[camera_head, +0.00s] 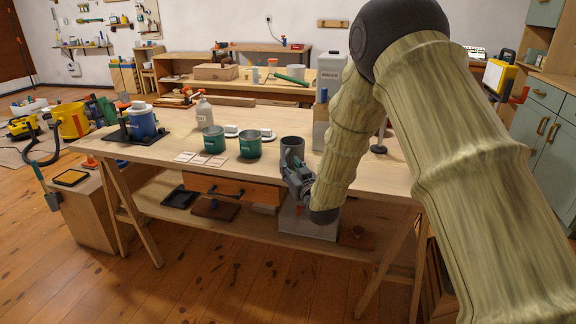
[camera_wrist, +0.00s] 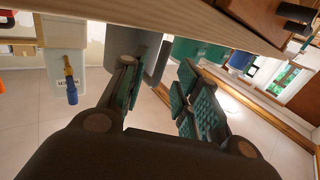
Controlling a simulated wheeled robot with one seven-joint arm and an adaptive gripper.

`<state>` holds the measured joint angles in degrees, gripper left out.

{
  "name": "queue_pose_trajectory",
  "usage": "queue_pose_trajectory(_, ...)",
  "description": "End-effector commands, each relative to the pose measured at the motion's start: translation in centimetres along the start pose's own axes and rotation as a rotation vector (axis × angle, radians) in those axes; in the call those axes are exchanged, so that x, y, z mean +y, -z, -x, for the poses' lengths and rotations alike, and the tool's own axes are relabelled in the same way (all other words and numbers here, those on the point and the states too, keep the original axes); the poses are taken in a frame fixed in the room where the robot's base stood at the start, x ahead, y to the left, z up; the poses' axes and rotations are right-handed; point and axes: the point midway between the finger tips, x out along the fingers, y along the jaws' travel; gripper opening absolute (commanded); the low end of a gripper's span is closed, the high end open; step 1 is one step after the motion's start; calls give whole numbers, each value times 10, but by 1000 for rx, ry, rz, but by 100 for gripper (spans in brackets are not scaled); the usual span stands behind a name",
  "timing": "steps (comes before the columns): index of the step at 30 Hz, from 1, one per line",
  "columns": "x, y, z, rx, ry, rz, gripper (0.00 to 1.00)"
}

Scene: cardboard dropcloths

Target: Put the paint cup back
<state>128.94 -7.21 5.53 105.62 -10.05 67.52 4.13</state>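A dark grey cup (camera_head: 292,147) stands upright near the front edge of the workbench (camera_head: 165,155). Two green cups, one at left (camera_head: 213,139) and one nearer the grey cup (camera_head: 249,145), stand to its left; I cannot tell which cup the task means. My gripper (camera_head: 293,168) is at the bench's front edge, just in front of the grey cup. The wrist view is upside down. There the gripper (camera_wrist: 157,70) has its fingers spread, with the grey cup (camera_wrist: 151,46) showing between and beyond them. Whether they touch it is unclear. A green cup (camera_wrist: 192,50) shows behind.
A white WATER container (camera_head: 331,72) stands behind my arm. A spray bottle (camera_head: 204,112) and a blue can (camera_head: 142,122) on a black tray stand at left. Pale cards (camera_head: 201,159) lie before the green cups. A wooden drawer (camera_head: 234,189) sits under the bench top.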

Motion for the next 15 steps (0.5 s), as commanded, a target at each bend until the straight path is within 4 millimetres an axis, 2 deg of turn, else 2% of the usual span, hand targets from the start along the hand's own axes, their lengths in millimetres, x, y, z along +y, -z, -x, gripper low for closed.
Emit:
queue_pose_trajectory(9,0,1,59,-2,1,0,32)
queue_pose_trajectory(15,0,1,84,-1,0,0,32)
